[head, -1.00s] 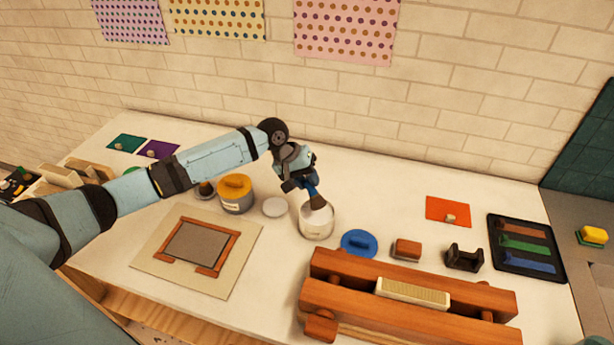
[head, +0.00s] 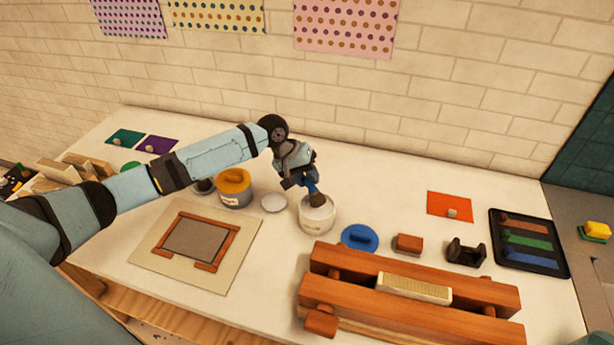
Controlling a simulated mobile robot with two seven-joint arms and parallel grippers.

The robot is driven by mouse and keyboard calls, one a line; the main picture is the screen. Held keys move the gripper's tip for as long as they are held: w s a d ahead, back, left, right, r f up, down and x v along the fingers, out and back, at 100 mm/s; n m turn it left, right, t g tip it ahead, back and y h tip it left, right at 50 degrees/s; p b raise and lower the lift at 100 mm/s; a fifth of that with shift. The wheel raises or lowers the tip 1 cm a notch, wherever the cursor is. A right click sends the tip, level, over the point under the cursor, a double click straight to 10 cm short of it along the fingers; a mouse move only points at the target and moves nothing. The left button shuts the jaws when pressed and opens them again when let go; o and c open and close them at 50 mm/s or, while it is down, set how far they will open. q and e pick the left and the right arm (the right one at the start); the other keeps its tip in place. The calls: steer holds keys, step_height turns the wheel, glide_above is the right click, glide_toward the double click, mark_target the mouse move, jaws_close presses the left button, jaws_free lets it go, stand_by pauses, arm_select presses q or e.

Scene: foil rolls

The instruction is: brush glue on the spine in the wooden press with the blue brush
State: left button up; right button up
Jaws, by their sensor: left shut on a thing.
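My left gripper (head: 306,180) is shut on the blue brush (head: 313,189), which points down. The brush's dark bristles (head: 317,200) are at the mouth of the white pot (head: 317,217), their tips hidden inside it. The wooden press (head: 410,297) lies at the front right of the table. The spine (head: 414,289), a pale block with fine lines across it, shows between the press's two beams. My right gripper is not in view.
A blue lid (head: 359,238) and a small brown block (head: 407,244) lie behind the press. A yellow-lidded pot (head: 234,187) and a pale disc (head: 274,202) stand left of the white pot. A black tray (head: 528,242) with coloured tools is at the right.

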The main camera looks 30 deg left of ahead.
arm_select(q)
steer(key=shift+f, duration=0.6)
stand_by(0.4)
steer(key=shift+s+f+p, duration=0.1)
steer(key=shift+f+p, duration=0.05)
steer(key=shift+p, duration=0.35)
stand_by(2.1)
step_height(320, 180, up, 3)
steer(key=p, duration=0.2)
steer(key=shift+p, duration=0.4)
steer(key=shift+r, duration=2.15)
